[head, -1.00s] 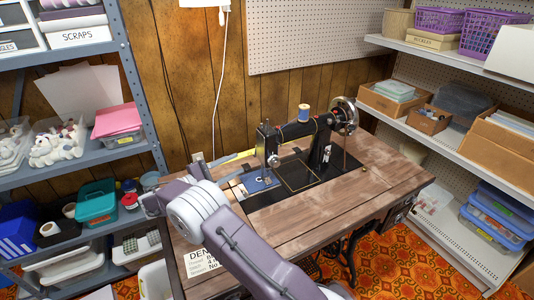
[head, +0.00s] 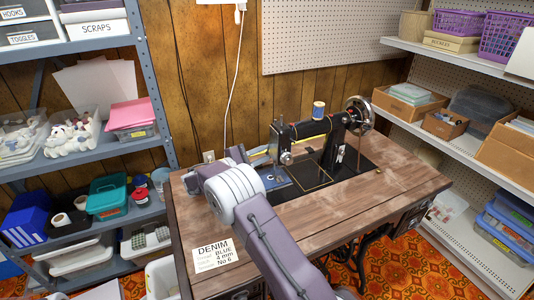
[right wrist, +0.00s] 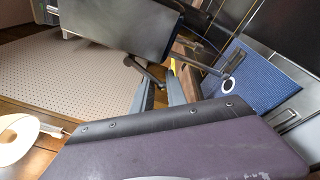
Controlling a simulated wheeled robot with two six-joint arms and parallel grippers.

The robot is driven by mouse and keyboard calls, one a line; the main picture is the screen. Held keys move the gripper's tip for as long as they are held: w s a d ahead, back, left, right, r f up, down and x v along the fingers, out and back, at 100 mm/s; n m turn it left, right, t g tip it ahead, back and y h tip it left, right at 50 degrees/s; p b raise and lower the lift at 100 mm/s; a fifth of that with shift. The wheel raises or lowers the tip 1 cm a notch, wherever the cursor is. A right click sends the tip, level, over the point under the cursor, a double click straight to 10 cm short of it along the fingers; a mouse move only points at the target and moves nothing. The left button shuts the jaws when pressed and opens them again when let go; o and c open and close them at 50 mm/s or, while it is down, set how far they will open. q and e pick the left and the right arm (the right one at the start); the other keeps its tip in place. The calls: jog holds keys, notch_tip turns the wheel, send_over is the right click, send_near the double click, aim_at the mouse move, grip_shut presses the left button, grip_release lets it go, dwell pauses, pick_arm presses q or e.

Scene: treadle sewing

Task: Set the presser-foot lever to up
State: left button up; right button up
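The black sewing machine (head: 318,127) stands on the wooden treadle table. Its head end is at the left, above blue cloth (head: 282,180). My right gripper (head: 243,156) reaches behind this end; its fingertips are hard to make out there. In the right wrist view its two grey fingers (right wrist: 162,88) stand apart, with a gap between them. A dark thin bar (right wrist: 145,73), probably the presser-foot lever, hangs below the black machine head (right wrist: 125,25) right at the fingertips. I cannot tell whether it touches them or is up or down. The presser foot (right wrist: 234,63) is over the blue cloth (right wrist: 250,80). My left gripper is out of view.
A DENIM card (head: 215,255) lies at the table's front left. The table's front right (head: 390,195) is clear. Grey shelves (head: 90,165) stand at the left and white shelves (head: 440,130) at the right. A pale roll (right wrist: 15,138) shows at the wrist view's left.

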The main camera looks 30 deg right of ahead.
jog(key=shift+f, duration=0.1)
grip_shut()
